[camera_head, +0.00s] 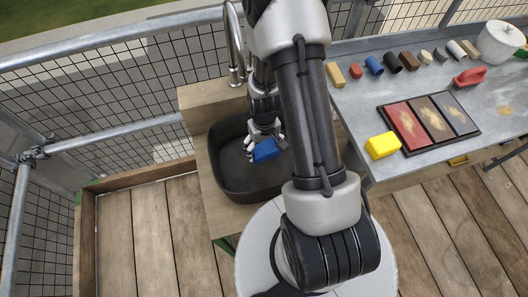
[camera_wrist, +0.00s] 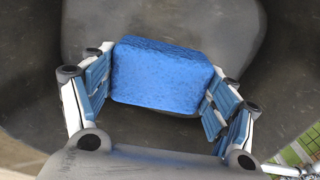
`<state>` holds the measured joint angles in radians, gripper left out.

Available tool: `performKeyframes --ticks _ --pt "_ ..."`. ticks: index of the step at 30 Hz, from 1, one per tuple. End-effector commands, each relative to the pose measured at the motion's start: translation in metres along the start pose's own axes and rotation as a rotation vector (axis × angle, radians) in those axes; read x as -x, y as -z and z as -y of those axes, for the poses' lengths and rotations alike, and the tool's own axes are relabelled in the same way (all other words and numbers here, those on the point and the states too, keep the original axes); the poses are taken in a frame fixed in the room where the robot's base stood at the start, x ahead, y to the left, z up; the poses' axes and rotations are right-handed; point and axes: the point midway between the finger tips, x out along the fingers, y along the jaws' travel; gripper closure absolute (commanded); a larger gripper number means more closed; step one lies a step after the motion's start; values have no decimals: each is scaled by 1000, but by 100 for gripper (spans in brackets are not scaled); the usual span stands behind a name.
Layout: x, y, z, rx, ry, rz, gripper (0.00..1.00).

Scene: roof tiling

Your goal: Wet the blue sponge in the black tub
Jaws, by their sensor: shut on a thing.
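The black tub (camera_head: 232,182) stands on a wooden stand left of the metal table in the head view. The blue sponge (camera_head: 265,151) is over the tub's interior, between the fingers of my gripper (camera_head: 265,146). In the wrist view, the blue sponge (camera_wrist: 160,75) sits between the two fingers of my gripper (camera_wrist: 158,100), which is shut on it. I cannot tell whether the sponge touches the tub's floor or any water.
A metal faucet (camera_head: 236,60) rises behind the tub. The metal table (camera_head: 355,105) on the right holds a yellow sponge (camera_head: 382,145), a tray of coloured panels (camera_head: 428,122), a red-handled tool (camera_head: 470,77), several small blocks and a white pot (camera_head: 500,42). Mesh railings (camera_head: 100,75) border the deck.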

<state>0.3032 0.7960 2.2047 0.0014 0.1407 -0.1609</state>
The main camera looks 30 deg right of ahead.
Motion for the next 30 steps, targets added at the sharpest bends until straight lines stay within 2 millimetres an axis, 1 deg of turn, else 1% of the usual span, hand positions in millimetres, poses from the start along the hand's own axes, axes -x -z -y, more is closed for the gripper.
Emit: performKeyframes --ticks 1,30 --pt "7 0 0 0 0 0 41" --pt "85 0 0 0 0 -1 41"
